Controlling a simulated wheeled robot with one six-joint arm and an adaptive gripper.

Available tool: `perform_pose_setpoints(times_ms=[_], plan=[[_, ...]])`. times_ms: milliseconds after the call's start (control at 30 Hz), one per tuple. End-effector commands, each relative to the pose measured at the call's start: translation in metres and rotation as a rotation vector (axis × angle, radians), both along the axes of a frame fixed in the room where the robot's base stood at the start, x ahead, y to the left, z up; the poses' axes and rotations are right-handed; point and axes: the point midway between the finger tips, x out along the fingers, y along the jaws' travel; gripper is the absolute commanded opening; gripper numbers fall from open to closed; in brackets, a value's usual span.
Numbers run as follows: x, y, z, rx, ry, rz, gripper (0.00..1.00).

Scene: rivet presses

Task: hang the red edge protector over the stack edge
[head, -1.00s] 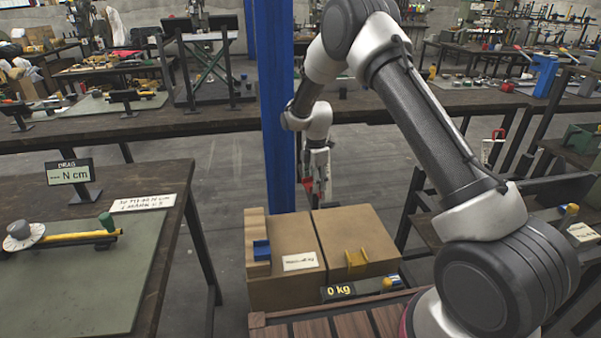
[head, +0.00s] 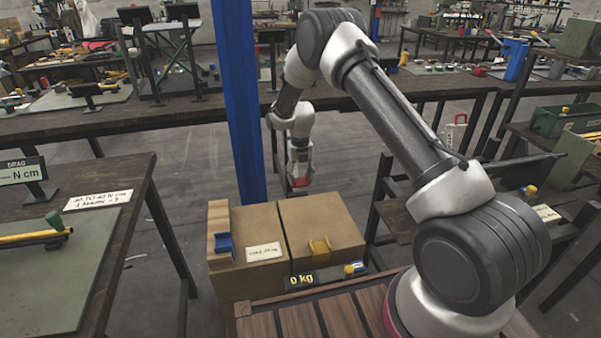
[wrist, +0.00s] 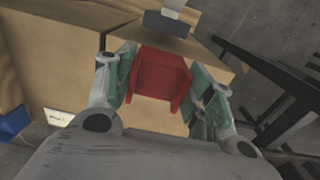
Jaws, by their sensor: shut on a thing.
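The red edge protector (wrist: 160,78) is a short red channel held between the green-padded fingers of my gripper (wrist: 165,88) in the wrist view. My gripper is shut on it. In the head view my gripper (head: 299,182) hangs just behind and above the back edge of the right box (head: 345,228). The stack has a left box (head: 262,222) and this right box side by side. In the wrist view the protector appears over brown cardboard; whether it touches cannot be told.
A blue post (head: 238,110) stands behind the stack. A "0 kg" display (head: 301,280) stands in front. A dark block (wrist: 168,22) shows beyond the protector.

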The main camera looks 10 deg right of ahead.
Motion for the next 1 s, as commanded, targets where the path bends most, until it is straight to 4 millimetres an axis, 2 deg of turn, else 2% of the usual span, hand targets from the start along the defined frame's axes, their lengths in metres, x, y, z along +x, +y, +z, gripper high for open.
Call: perform_pose_setpoints(times_ms=[600,1000], plan=[[-0.002,0.000,-0.065,0.000,0.001,-0.002,0.30],[-0.002,0.000,-0.077,0.000,0.000,-0.002,0.30]])
